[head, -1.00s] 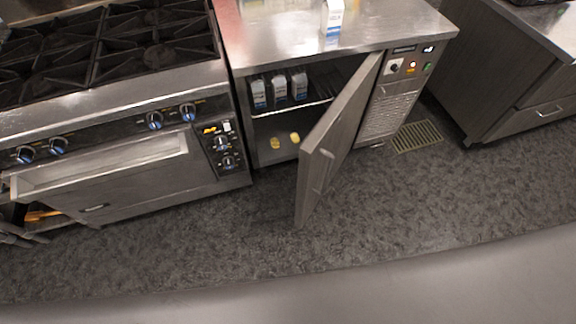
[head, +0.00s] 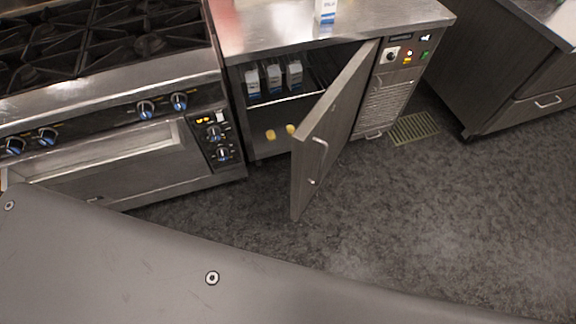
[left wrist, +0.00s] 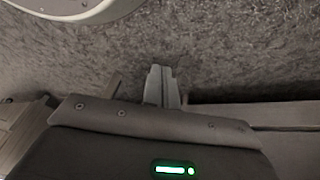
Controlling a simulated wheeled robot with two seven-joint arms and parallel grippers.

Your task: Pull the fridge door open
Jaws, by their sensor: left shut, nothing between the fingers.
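The fridge (head: 232,88) is a low steel undercounter unit in the upper middle of the head view. Its dark door (head: 335,122) stands open, swung out toward me and hinged on the right. A bar handle (head: 315,160) is on the door's outer face. Inside are several cartons (head: 273,78) on a shelf and two yellow items (head: 280,132) below. My left gripper (left wrist: 162,72) shows in the left wrist view, fingers together and empty, over the grey floor. It is apart from the door. My right gripper is in neither view.
A stove with an oven (head: 110,165) stands left of the fridge. A carton (head: 326,10) stands on the fridge top. A floor grate (head: 413,128) and a drawer cabinet (head: 520,100) are at the right. The floor before the door is clear.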

